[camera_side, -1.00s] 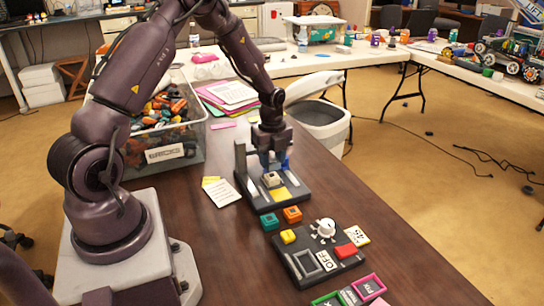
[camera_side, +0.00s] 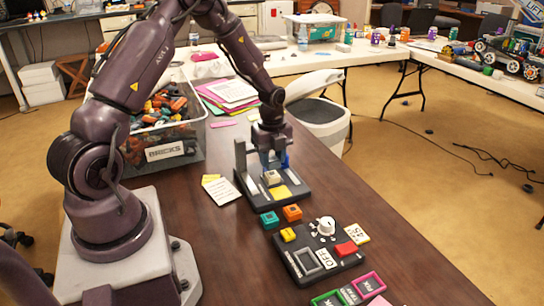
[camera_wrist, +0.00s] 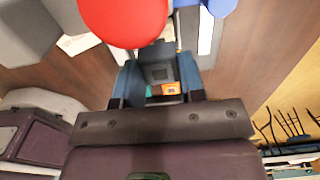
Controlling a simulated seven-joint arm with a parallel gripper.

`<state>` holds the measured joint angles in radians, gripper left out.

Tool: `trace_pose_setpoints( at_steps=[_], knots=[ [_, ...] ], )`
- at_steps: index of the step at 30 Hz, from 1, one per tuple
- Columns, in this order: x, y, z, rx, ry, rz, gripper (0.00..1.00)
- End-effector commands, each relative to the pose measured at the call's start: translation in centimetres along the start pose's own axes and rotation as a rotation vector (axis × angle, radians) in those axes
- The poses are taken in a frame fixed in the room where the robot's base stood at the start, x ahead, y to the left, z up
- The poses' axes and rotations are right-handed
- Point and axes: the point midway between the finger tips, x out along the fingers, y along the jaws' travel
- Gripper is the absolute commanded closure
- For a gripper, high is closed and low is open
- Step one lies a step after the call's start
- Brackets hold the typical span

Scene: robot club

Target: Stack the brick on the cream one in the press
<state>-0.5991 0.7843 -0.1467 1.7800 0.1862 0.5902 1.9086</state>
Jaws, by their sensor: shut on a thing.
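The dark press (camera_side: 294,203) stands on the brown table, with an upright on its left side and a yellow patch (camera_side: 281,191) at its front. A cream brick (camera_side: 272,177) shows in it, just below my gripper (camera_side: 272,168). My gripper is down over the press, pointing downward. In the wrist view my gripper (camera_wrist: 160,82) is shut on a grey-looking, shaded brick (camera_wrist: 158,73) between its blue-grey fingers. In the side view the fingers hide most of the held brick. I cannot tell whether it touches the cream brick.
Teal (camera_side: 269,220) and orange (camera_side: 292,213) blocks lie in front of the press. A dark control panel (camera_side: 318,272) with a white knob stands nearer. A clear bricks bin (camera_side: 185,155) is behind left.

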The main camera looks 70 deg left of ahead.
Motion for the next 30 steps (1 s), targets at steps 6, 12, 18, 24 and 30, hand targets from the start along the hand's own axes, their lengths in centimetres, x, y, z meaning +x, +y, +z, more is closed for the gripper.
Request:
trace_pose_setpoints(
  at_steps=[6,12,18,24,30],
  knots=[
    [0.2,0.0,0.0,0.001,0.000,0.001,0.86],
    [0.8,0.0,0.0,0.001,0.000,0.001,0.86],
    [1.2,0.0,0.0,0.002,-0.001,0.000,0.86],
    [1.2,0.0,0.0,0.001,-0.001,0.000,0.86],
    [1.2,0.0,0.1,0.001,0.000,0.000,0.86]
  ],
)
